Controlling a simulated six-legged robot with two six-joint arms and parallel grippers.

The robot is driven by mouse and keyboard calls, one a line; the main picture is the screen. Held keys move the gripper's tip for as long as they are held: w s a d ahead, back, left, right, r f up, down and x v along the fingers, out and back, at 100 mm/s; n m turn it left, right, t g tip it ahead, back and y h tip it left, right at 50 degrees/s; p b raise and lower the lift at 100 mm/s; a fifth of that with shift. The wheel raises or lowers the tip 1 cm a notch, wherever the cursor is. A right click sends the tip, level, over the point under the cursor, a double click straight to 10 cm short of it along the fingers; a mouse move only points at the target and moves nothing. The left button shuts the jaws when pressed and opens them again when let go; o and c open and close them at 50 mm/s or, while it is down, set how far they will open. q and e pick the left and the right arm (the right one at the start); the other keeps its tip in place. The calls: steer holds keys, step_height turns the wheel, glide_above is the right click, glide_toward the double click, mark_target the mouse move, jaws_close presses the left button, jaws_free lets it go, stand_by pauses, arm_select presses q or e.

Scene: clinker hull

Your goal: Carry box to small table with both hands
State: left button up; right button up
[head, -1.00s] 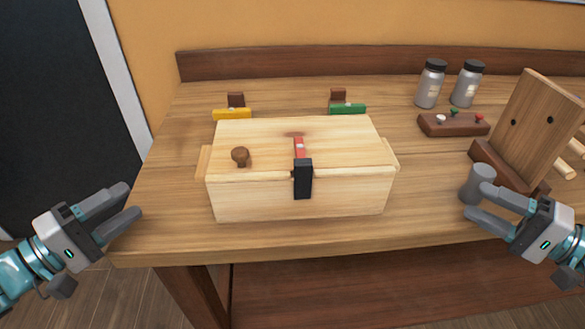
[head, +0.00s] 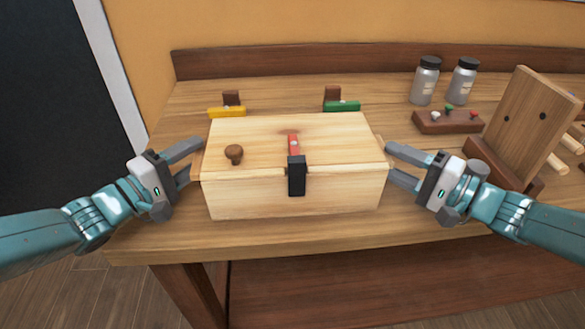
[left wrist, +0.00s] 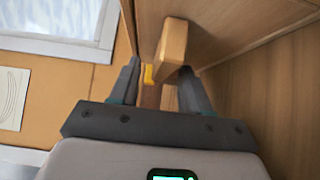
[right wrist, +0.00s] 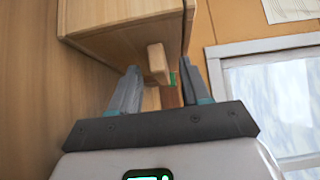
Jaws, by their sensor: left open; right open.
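A pale wooden box (head: 240,197) with a closed lid, a round brown knob and a black clasp with a red piece stands on the workbench (head: 420,228). My left gripper (head: 195,160) is open at the box's left end. In the left wrist view the left handle (left wrist: 172,50) lies between the open fingers (left wrist: 155,85). My right gripper (head: 388,163) is open at the box's right end. In the right wrist view the right handle (right wrist: 158,63) lies between the open fingers (right wrist: 165,88). No small table is in view.
Behind the box are a yellow piece (head: 226,112) and a green piece (head: 342,106). To the right stand two jars (head: 425,82), a brown block with coloured knobs (head: 448,121) and an upright wooden panel (head: 530,120). The bench has a raised back board (head: 300,62).

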arm_select(q)
steer(key=shift+w+d, duration=0.25)
steer(key=shift+w, duration=0.1)
arm_select(e)
steer(key=shift+w+a, duration=0.25)
steer(key=shift+a, duration=0.15)
arm_select(q)
jaws_close()
arm_select(e)
jaws_close()
stand_by(0.6)
arm_select(q)
steer(key=shift+a+r, duration=0.1)
arm_select(e)
steer(key=shift+r, duration=0.1)
